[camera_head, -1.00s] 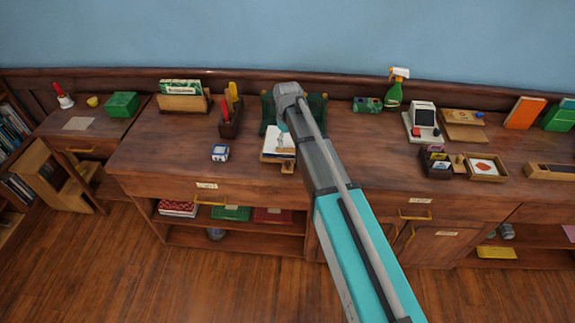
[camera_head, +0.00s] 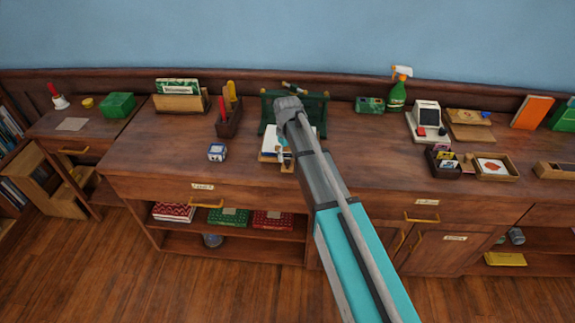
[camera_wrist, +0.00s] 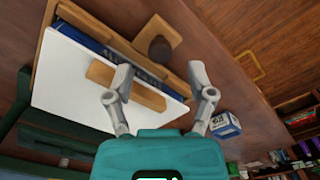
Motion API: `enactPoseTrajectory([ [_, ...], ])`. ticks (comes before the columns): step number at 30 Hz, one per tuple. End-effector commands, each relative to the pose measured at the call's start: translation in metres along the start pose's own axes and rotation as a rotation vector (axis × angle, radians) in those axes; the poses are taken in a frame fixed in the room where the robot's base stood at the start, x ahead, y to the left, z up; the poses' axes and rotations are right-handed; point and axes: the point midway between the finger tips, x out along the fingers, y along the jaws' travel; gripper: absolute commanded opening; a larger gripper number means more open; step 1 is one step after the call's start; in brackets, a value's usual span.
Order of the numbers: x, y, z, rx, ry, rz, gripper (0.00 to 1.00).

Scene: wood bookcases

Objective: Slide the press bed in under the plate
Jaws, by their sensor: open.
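The green press (camera_head: 322,112) stands at the back of the desk, partly behind my arm. The press bed (camera_head: 266,157) sticks out in front of it, with a white sheet on top. In the wrist view the bed is a wooden tray (camera_wrist: 178,82) holding a blue book, the white sheet (camera_wrist: 85,92) and a wooden block (camera_wrist: 124,86). A tongue with a dark knob (camera_wrist: 160,49) juts from its front edge. My gripper (camera_wrist: 163,84) is open and empty, its fingers spread near the block and tray edge. I cannot tell whether they touch. The plate cannot be made out.
A small blue-and-white box (camera_head: 217,152) sits left of the bed, and it also shows in the wrist view (camera_wrist: 226,125). A dark tool holder (camera_head: 229,122) stands behind it. A spray bottle (camera_head: 397,92) and a dark card box (camera_head: 442,161) stand to the right.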

Motion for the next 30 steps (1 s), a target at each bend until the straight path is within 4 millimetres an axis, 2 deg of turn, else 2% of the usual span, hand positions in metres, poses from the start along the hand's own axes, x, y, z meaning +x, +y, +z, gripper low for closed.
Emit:
enactPoseTrajectory([
  [3, 0.013, 0.000, 0.000, 0.000, 0.000, 0.000, 0.70],
  [12, 0.029, 0.000, 0.000, 0.000, 0.000, 0.000, 0.70],
  [27, 0.032, 0.000, 0.000, 0.000, 0.000, 0.000, 0.70],
  [28, 0.032, 0.000, 0.000, 0.000, 0.000, 0.000, 0.69],
  [30, 0.032, 0.000, 0.000, 0.000, 0.000, 0.000, 0.56],
])
